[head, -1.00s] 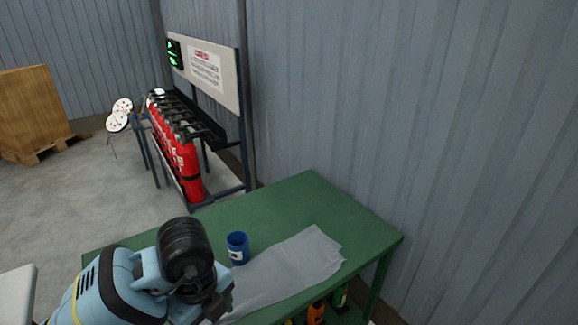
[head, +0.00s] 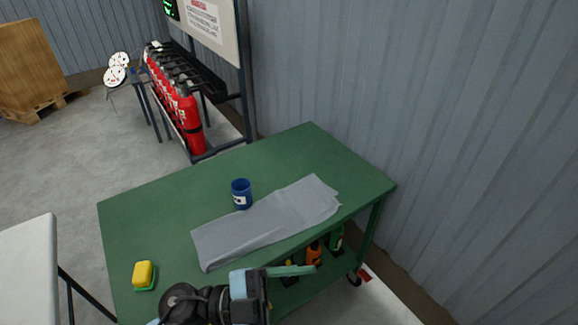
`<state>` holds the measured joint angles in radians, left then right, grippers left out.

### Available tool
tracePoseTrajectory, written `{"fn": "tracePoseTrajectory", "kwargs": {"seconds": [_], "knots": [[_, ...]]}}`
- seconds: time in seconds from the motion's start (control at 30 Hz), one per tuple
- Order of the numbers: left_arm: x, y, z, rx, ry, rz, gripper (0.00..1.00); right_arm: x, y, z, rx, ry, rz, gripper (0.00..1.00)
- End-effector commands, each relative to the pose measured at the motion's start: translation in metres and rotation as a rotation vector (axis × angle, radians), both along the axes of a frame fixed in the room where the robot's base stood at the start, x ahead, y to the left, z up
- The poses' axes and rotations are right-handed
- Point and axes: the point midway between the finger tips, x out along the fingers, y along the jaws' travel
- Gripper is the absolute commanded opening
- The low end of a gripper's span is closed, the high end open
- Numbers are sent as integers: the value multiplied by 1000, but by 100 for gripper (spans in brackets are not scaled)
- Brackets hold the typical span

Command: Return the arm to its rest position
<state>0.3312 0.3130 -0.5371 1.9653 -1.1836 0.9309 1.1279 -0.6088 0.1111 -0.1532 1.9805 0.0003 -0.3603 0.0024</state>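One of my arms, which I take to be the left, reaches in from the bottom edge in the head view. Its gripper (head: 291,271) points right, over the front edge of the green table (head: 165,215). A narrow teal finger-like part shows at its end, but the gap between the fingers cannot be made out. I see nothing held in it. The gripper is apart from the blue cup (head: 241,194), which stands upright beside the grey cloth (head: 225,240). My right gripper is not in view.
A yellow and green sponge (head: 144,275) lies at the table's left front. Orange (head: 314,253) and green (head: 336,239) bottles stand on the lower shelf. A white table (head: 28,275) is at left. Red extinguishers (head: 188,120) stand in a rack behind. A corrugated wall (head: 430,120) bounds the right.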

Motion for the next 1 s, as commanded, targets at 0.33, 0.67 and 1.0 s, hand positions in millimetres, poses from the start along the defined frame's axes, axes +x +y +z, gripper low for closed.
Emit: {"fn": "tracePoseTrajectory", "kwargs": {"seconds": [0.33,0.67,1.0], "knots": [[44,100,-63,-220,417,815,73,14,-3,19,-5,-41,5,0],[-47,197,-219,150,942,1317,73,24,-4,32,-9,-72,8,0],[-133,220,-277,403,1207,1378,73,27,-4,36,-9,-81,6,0]]}}
